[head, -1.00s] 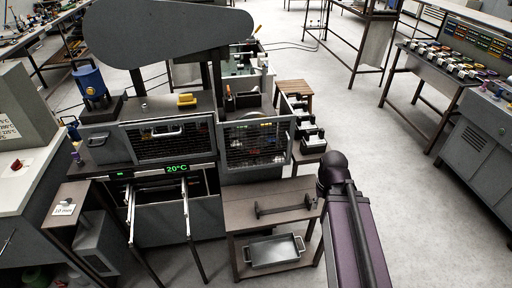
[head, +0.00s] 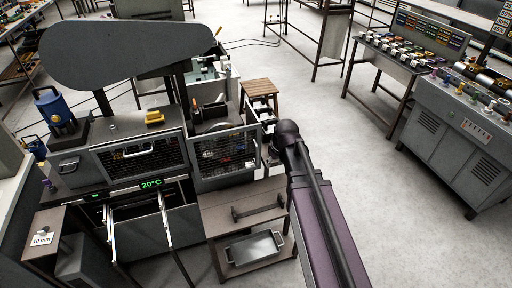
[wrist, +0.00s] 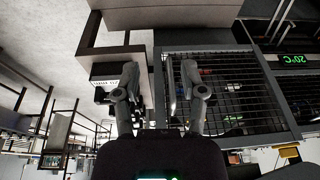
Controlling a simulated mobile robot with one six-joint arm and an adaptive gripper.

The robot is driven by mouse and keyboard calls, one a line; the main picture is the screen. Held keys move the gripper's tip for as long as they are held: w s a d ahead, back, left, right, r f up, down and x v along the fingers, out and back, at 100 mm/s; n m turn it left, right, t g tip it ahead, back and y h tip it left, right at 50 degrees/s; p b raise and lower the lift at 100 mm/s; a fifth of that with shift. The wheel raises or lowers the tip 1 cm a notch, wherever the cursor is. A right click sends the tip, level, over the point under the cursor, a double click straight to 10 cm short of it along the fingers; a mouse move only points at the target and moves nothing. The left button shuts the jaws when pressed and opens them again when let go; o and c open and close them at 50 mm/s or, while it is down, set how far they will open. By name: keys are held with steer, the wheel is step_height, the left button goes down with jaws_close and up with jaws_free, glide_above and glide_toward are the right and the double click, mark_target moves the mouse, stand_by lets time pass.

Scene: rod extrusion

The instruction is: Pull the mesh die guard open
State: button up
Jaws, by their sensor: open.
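The mesh die guard (head: 226,152) is a grey-framed wire panel on the right front of the machine. It looks shut across the opening. The wrist view is upside down and shows the guard's mesh (wrist: 238,100) close up on the right. My gripper (wrist: 160,68) is open, with its two fingers spread around the guard's free side edge in that picture. A pale upright bar, seemingly the guard's handle (wrist: 172,85), shows between the fingers; I cannot tell whether they touch it. In the head view my arm hides the gripper.
A second mesh panel (head: 140,158) with a handle is left of the guard, above a 20°C display (head: 151,183). A low bench (head: 245,210) with a grey tray (head: 254,247) stands below. A wooden stool (head: 260,88) is behind.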

step_height(320, 180, up, 6)
steer(key=f+n+t+p, duration=0.1)
steer(key=n+t+p, duration=0.1)
steer(key=p, duration=0.1)
glide_above(257, 163)
steer(key=s+d, duration=0.2)
steer(key=s, duration=0.2)
steer(key=shift+d+r+g+y, duration=0.2)
steer(key=shift+g+y, duration=0.1)
steer(key=shift+y, duration=0.1)
steer(key=shift+f, duration=0.1)
steer(key=b+x, duration=1.2)
steer(key=x, duration=0.1)
steer(key=shift+w+a+f, duration=0.1)
steer(key=shift+w+f, duration=0.05)
steer(key=shift+f, duration=0.15)
steer(key=shift+b, duration=0.3)
jaws_close()
